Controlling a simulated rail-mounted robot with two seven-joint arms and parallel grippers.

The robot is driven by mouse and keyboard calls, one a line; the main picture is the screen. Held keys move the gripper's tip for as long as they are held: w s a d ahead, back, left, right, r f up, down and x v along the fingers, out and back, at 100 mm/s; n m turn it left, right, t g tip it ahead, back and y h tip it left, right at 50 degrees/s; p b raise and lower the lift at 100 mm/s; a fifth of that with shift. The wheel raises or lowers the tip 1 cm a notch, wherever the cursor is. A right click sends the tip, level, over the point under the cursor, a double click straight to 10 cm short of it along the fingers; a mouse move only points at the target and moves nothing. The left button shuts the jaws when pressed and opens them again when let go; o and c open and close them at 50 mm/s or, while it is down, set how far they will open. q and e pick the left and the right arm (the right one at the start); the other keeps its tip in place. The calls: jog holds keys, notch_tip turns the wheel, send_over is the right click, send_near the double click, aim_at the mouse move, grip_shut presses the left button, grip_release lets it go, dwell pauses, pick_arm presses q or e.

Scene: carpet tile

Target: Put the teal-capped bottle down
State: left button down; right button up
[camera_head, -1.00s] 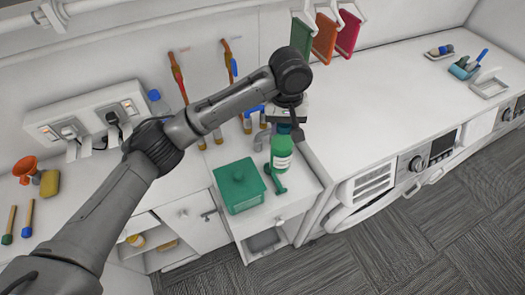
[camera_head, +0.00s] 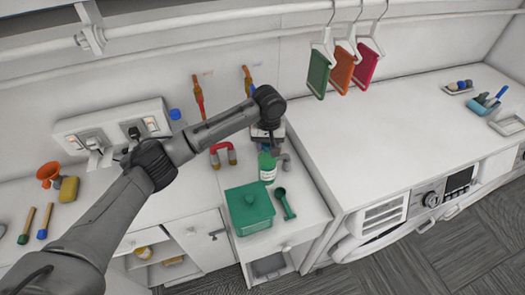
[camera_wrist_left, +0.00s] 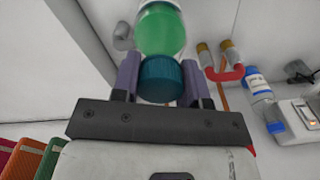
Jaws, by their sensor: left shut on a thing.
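The teal-capped bottle has a green body with a white label (camera_head: 268,172); in the left wrist view its body (camera_wrist_left: 160,30) and teal cap (camera_wrist_left: 160,80) show. My left gripper (camera_head: 266,146) points down over the counter, shut on the bottle at its cap, one finger on each side of it in the wrist view. The bottle looks upright, behind the green lidded box (camera_head: 250,210). I cannot tell whether its base touches the counter. My right gripper is in neither view.
A green scoop (camera_head: 286,204) lies right of the box. The white top (camera_head: 385,120) over the machines is largely clear. Colored boards (camera_head: 343,70) hang above it.

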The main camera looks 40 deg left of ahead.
pick_arm(q)
jog(key=shift+w+a+f, duration=0.1)
jog(key=shift+a+f, duration=0.2)
jog(key=shift+a, duration=0.25)
jog(key=shift+a+f, duration=0.3)
jog(key=shift+a, duration=0.2)
notch_tip(320, 180, down, 3)
jog(key=shift+r+p, duration=0.1)
jog(key=shift+p, duration=0.4)
jog(key=shift+f, duration=0.55)
jog(key=c, duration=0.6)
grip_release()
jog(key=shift+f, duration=0.15)
jog(key=shift+c, duration=0.2)
notch_tip(320, 180, up, 11)
jog(key=shift+f+b, duration=0.1)
jog(key=shift+b, duration=0.6)
jog(key=shift+o, duration=0.6)
jog(key=shift+r, duration=0.75)
